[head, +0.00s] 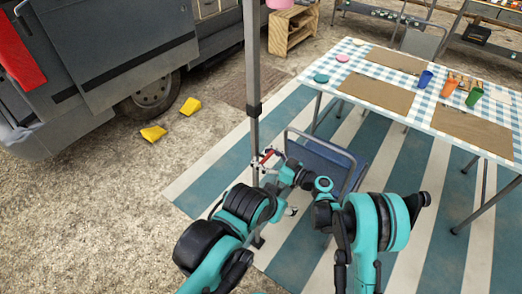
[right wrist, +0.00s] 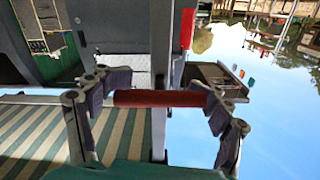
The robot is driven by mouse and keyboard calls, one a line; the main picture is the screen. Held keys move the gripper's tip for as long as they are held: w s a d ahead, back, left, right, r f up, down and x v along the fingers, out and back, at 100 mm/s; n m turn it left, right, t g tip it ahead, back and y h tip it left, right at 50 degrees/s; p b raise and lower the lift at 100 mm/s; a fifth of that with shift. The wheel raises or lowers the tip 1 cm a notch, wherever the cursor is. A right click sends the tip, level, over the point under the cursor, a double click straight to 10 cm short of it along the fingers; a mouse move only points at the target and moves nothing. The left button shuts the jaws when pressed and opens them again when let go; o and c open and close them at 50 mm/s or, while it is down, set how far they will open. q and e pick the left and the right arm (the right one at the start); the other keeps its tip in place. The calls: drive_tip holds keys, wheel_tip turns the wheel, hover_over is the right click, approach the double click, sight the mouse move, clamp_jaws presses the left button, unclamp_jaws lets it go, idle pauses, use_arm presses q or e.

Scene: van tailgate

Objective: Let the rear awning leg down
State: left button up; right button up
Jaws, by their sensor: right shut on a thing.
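The awning leg (head: 252,60) is a grey upright pole with a dark collar (head: 253,110) partway down. Its lower end (head: 258,241) shows near the striped mat, partly hidden by my arm. My right gripper (head: 267,158) is at the pole below the collar, shut on a red grip. In the right wrist view the red grip (right wrist: 160,98) lies crosswise between the two padded fingers of my right gripper (right wrist: 158,100), with the grey pole (right wrist: 160,50) behind it. I cannot tell whether the lower end touches the ground.
A folding chair (head: 325,160) stands close to the right of the pole. A table (head: 425,90) with cups and place mats is at the right. The van (head: 120,45) and yellow wheel chocks (head: 190,106) are at the left. Bare gravel lies left of the mat (head: 205,165).

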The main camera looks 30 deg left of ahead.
drive_tip(key=shift+c, duration=0.2)
drive_tip(key=o, duration=1.8)
drive_tip(key=d, duration=0.8)
drive_tip(key=s+d, duration=0.1)
drive_tip(key=d, duration=0.3)
